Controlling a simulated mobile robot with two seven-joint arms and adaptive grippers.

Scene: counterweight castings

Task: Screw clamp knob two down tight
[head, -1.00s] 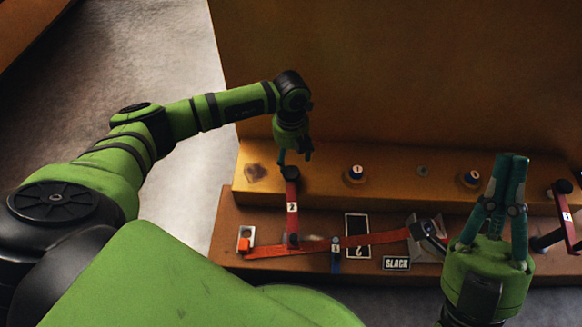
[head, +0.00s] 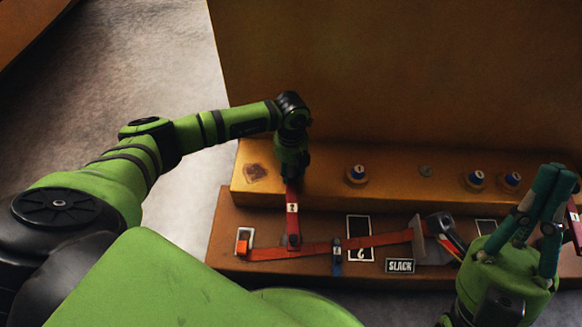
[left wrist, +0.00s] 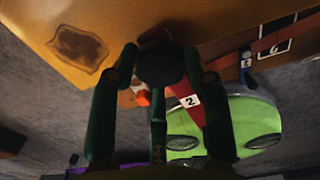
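Clamp two is a red bar (head: 292,208) with a white "2" label, standing at the left of the brown fixture. Its dark knob (left wrist: 160,65) is at the bar's upper end; in the head view my gripper hides it. My left gripper (head: 292,174) is right over the knob, pointing down. In the left wrist view its fingers (left wrist: 160,75) surround the knob, very near it on both sides; contact is unclear. My right gripper (head: 562,172) points up at the right, fingertips together, nothing seen between them.
An orange strap (head: 375,241) runs along the lower ledge to a metal ratchet (head: 438,226). A blue clip (head: 336,257), a "SLACK" plate (head: 400,266) and several blue-topped knobs (head: 357,174) are nearby. Another red clamp (head: 575,226) stands partly behind my right gripper.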

